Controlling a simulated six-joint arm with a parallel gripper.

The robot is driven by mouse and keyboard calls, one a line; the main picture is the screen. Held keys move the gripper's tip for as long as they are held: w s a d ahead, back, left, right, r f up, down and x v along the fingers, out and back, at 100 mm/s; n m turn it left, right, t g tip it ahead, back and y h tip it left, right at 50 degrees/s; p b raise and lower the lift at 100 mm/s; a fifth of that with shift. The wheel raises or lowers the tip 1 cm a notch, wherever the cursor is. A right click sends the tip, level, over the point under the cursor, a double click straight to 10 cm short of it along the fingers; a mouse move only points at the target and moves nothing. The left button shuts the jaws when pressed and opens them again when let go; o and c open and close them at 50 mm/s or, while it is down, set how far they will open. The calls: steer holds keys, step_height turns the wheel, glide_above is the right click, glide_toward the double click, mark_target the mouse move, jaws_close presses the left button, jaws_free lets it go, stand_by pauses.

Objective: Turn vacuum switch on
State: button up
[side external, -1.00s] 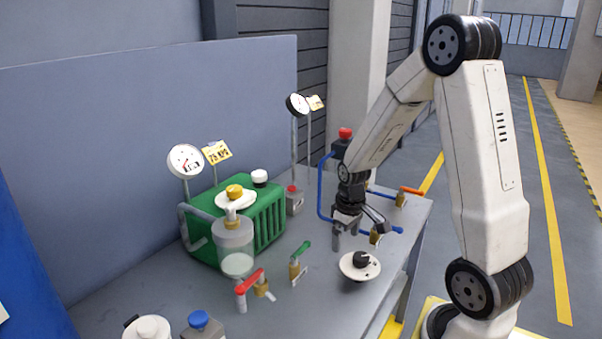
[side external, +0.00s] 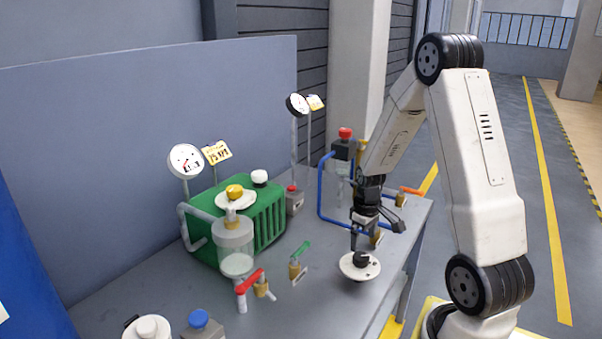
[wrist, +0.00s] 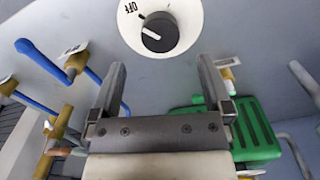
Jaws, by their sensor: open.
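The vacuum switch looks to be a round white dial (side external: 346,268) with a black knob (side external: 361,259), on the bench near its right side. In the wrist view, the dial (wrist: 186,12) is at the top with an "OFF" label. A white line on its knob (wrist: 160,33) points left and slightly up, a little below that label. My gripper (side external: 375,236) points down just above the knob. In the wrist view, my gripper (wrist: 162,80) is open with nothing between its fingers, and the knob lies beyond the fingertips. Whether a finger touches the knob is unclear.
A blue pipe frame (side external: 321,190) and small valves with orange (side external: 411,190) and green (side external: 302,248) handles stand near the dial. A green machine (side external: 268,218), a clear tank (side external: 235,250) and a red-handled valve (side external: 250,280) are to the left. The bench front is clear around the dial.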

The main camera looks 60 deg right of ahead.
mark_target(361, 256)
steer(key=shift+f, duration=2.85)
steer(key=c, duration=1.3)
steer(key=shift+o, duration=0.2)
